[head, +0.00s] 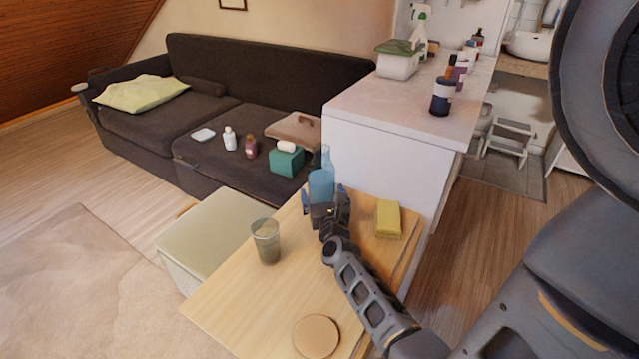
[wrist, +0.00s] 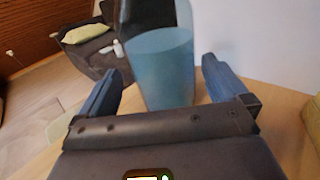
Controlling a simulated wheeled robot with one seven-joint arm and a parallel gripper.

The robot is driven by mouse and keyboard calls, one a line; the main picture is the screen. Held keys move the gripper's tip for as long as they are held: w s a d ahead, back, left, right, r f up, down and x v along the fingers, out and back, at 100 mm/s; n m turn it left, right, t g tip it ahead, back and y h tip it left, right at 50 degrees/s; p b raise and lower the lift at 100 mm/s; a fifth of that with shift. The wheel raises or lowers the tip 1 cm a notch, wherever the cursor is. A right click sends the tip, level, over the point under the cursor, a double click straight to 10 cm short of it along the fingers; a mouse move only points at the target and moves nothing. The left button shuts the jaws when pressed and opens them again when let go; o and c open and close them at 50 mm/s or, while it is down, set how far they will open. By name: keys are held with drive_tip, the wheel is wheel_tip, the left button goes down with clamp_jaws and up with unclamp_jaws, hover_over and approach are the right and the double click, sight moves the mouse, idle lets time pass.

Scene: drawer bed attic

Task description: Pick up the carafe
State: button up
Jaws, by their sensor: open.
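The carafe (head: 321,184) is a blue, see-through vessel with a narrower neck, standing upright near the far end of the wooden table (head: 230,312). In the wrist view the carafe (wrist: 160,62) stands between the two blue fingers, and its top is cut off by the frame. My gripper (head: 325,205) is open at the carafe, with one finger on each side. In the wrist view my gripper (wrist: 160,85) shows a gap between the left finger and the carafe; the right finger is close to it. My gripper hides the carafe's base in the head view.
A grey-green glass (head: 267,243) stands left of my gripper, and a yellow sponge (head: 388,218) lies to the right. A round coaster (head: 316,336) is at the near end. A white counter (head: 385,150) rises behind the table. The table's middle is clear.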

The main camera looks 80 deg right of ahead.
drive_tip(key=shift+x, duration=2.75)
drive_tip(key=shift+s+r, duration=0.15)
drive_tip(key=shift+r, duration=0.05)
drive_tip(key=shift+c, duration=0.5)
drive_tip(key=c, duration=0.9)
